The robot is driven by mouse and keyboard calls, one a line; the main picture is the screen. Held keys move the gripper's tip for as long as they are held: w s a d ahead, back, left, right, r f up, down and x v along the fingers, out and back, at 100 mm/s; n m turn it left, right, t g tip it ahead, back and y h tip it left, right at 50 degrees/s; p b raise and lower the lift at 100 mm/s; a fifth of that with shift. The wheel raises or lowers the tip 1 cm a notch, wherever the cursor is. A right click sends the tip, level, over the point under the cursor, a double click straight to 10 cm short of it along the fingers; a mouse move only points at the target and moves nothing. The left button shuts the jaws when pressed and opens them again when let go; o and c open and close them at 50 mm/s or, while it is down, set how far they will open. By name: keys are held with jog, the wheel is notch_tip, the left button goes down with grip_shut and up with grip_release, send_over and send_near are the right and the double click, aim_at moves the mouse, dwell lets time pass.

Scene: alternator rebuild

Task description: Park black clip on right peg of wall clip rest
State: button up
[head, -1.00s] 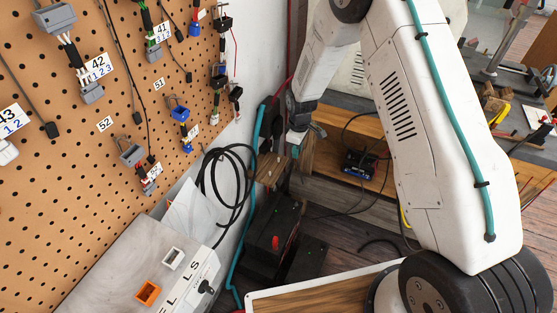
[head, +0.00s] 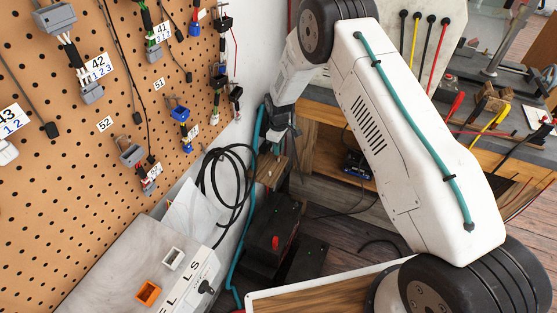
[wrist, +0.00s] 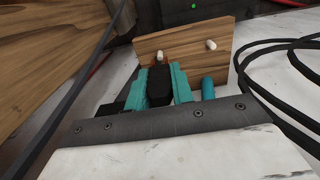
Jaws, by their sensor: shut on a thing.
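The wall clip rest (wrist: 187,38) is a wooden board with two pale pegs in the wrist view. Its right peg (wrist: 211,45) is bare. Its left peg (wrist: 163,57) shows just beyond the black clip. My gripper (wrist: 157,82) has teal fingers shut on the black clip (wrist: 159,90). The clip points toward the board; I cannot tell whether it touches the left peg. In the head view, the rest (head: 272,171) is low beside the white wall, and my gripper (head: 280,134) is just above it. The clip's far end is hidden.
Black cable loops (head: 228,180) hang on the white wall left of the rest, and a teal hose (head: 250,200) runs down beside it. A black box with a red part (head: 272,235) stands below. A pegboard (head: 90,150) with connectors fills the left.

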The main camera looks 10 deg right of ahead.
jog(key=shift+f, duration=0.1)
jog(key=shift+f, duration=1.05)
jog(key=o, duration=0.8)
notch_tip(320, 180, up, 9)
jog(key=shift+f, duration=0.2)
